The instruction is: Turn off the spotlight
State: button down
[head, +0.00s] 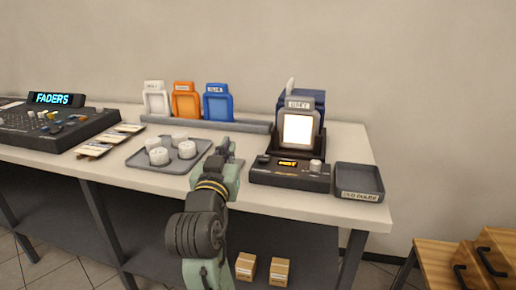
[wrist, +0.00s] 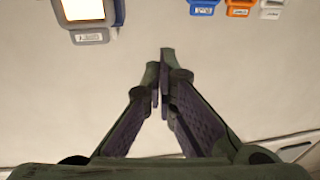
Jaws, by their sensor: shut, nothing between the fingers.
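The spotlight (head: 298,129) stands at the right of the table, its grey-framed face glowing bright white. It also shows lit at the top left of the wrist view (wrist: 85,10). A dark control box (head: 290,174) sits in front of it, with an orange lit display, a dark knob at the left and a pale knob (head: 315,166) at the right. My gripper (head: 226,150) is shut and empty, left of the control box and near the grey tray. In the wrist view my fingertips (wrist: 161,60) meet over the pale surface, touching nothing that I can see.
A grey tray (head: 140,162) with several white cylinders lies left of my gripper. White (head: 156,99), orange (head: 187,100) and blue (head: 218,102) framed panels stand on a rail behind. A small dark tray (head: 359,180) is at the right end. A fader console (head: 50,127) stands left.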

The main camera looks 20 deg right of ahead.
jog(key=s+d+f+m+g+h, duration=0.1)
jog(key=d+f+g, duration=0.1)
jog(key=d, duration=0.3)
jog(key=shift+d+m+h, duration=0.3)
jog(key=p, duration=0.3)
send_over(262, 169)
jog(key=w, duration=0.1)
jog(key=shift+d+r, duration=0.1)
jog(key=shift+d, duration=0.25)
jog(key=f, duration=0.2)
jog(key=shift+s+a+f, duration=0.3)
jog(key=shift+s+f, duration=0.05)
jog(key=shift+s+a+f, duration=0.15)
jog(key=shift+s+f, duration=0.1)
jog(key=shift+f, duration=0.45)
